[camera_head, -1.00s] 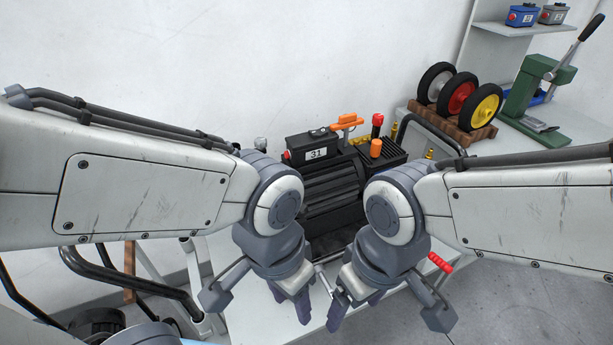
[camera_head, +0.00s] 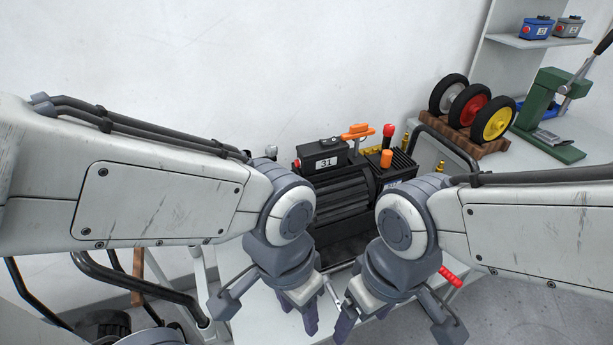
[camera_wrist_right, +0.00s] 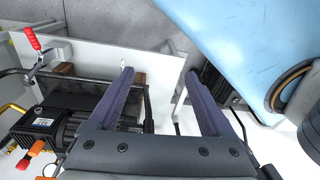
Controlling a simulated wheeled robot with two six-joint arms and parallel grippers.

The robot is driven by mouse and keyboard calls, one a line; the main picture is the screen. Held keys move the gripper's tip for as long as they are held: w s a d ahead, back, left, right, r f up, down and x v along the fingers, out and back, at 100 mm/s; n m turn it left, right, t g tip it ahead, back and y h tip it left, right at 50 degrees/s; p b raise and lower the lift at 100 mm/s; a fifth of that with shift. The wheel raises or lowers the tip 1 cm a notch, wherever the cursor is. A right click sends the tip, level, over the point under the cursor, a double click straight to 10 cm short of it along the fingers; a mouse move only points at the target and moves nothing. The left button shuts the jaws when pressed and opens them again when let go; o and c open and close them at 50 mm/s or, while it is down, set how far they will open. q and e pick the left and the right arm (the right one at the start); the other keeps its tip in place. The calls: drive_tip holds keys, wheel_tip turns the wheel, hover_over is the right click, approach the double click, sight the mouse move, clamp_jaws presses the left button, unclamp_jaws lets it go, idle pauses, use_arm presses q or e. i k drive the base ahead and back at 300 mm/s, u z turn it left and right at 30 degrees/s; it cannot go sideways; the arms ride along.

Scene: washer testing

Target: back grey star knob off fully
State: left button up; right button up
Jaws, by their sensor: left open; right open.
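No grey star knob can be told clearly in either view. A small grey knob-like part (camera_head: 271,151) shows behind my left arm in the head view, too small to tell its shape. The black pressure washer unit (camera_head: 343,195), labelled 31, sits on the white bench behind my grippers. My left gripper (camera_head: 299,312) is open in front of the unit, with nothing seen in it. My right gripper (camera_head: 361,320) is open beside it, to its right. In the right wrist view, the right gripper (camera_wrist_right: 160,75) has its fingers wide apart and empty. My arms hide the unit's sides.
A red-handled clamp (camera_head: 451,277) stands on the right of the bench, near my right wrist. Three wheels (camera_head: 468,102) stand in a wooden rack at the back right. A green press (camera_head: 540,112) is beyond them. A black tube frame (camera_head: 140,290) is at the lower left.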

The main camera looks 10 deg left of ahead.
sight(271, 151)
drive_tip(key=z, duration=1.45)
drive_tip(key=i, duration=1.8)
drive_tip(key=u, duration=3.3)
drive_tip(key=i, duration=0.5)
drive_tip(key=z, duration=0.1)
